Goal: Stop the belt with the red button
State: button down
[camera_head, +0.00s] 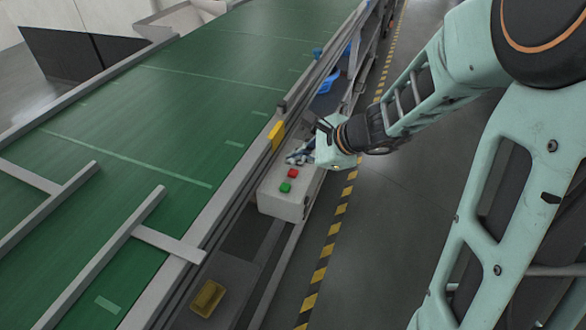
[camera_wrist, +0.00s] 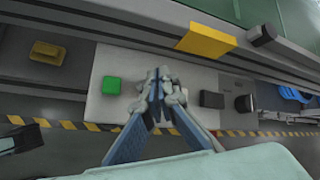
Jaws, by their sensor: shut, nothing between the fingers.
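The red button (camera_head: 293,173) sits on top of a pale control box (camera_head: 282,203) beside the belt, with a green button (camera_head: 285,188) just in front of it. The green belt (camera_head: 170,110) fills the left of the head view. My gripper (camera_head: 294,159) is shut and empty, by the far side of the red button. In the wrist view my shut fingertips (camera_wrist: 160,82) are over the box's top, to the right of the green button (camera_wrist: 112,85). The red button is not visible there, seemingly hidden behind the fingers. I cannot tell whether the fingertips touch it.
A metal rail with a yellow block (camera_head: 276,135) runs along the belt beside the box. A black square piece (camera_wrist: 211,99) is on the box's top. Another yellow piece (camera_head: 208,298) lies nearer. Blue bins (camera_head: 328,82) stand farther back. Striped tape (camera_head: 336,213) marks the open floor.

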aim_at(295, 173)
notch_tip(295, 173, up, 4)
jog(key=p, duration=0.2)
jog(key=shift+p, duration=0.35)
dwell(0.4)
